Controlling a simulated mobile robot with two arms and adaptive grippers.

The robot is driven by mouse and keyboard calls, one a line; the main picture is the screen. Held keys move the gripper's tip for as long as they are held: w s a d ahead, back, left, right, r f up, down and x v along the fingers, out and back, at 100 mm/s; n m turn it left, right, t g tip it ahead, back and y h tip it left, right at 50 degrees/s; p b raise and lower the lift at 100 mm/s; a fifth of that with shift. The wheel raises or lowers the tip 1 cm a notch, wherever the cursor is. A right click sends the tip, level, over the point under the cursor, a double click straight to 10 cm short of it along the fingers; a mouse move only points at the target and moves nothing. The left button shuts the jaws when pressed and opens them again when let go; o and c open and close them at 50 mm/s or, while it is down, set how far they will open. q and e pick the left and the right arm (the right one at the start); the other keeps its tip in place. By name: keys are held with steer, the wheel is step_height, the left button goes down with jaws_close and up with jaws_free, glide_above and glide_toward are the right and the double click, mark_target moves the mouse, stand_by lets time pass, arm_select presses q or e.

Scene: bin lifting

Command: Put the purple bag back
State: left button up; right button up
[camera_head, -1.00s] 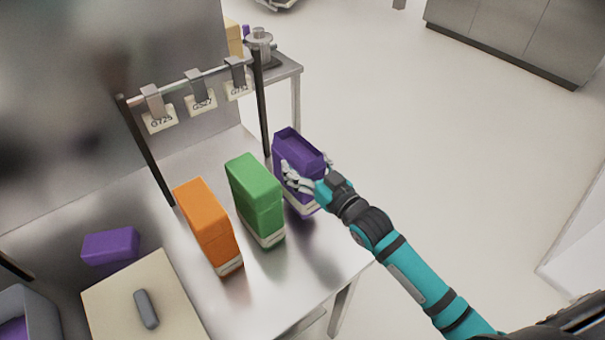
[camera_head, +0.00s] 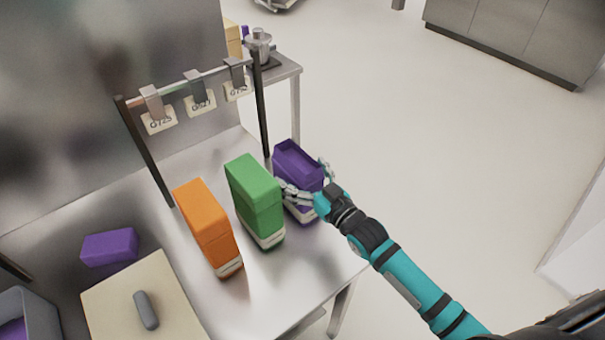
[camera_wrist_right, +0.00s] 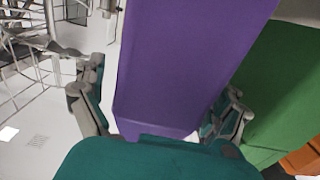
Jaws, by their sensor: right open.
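The purple bag (camera_head: 297,165), open at its top, stands upright on the metal table beside the green bag (camera_head: 254,190). It fills the middle of the right wrist view (camera_wrist_right: 185,65). My right gripper (camera_head: 306,180) is open, with one finger on each side of the purple bag's near end. In the wrist view both fingers (camera_wrist_right: 165,105) stand apart from the bag's sides. The left-hand finger in the head view lies between the purple and green bags. My left gripper is not in view.
An orange bag (camera_head: 209,228) stands left of the green one. A rack with hanging tags (camera_head: 200,104) rises behind the bags. A purple block (camera_head: 110,246), a pale board (camera_head: 110,300) with a grey handle and a grey bin (camera_head: 38,312) are at lower left.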

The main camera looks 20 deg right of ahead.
steer(key=shift+r, duration=0.2)
steer(key=b+v, duration=0.1)
steer(key=v, duration=1.1)
steer(key=shift+b, duration=0.3)
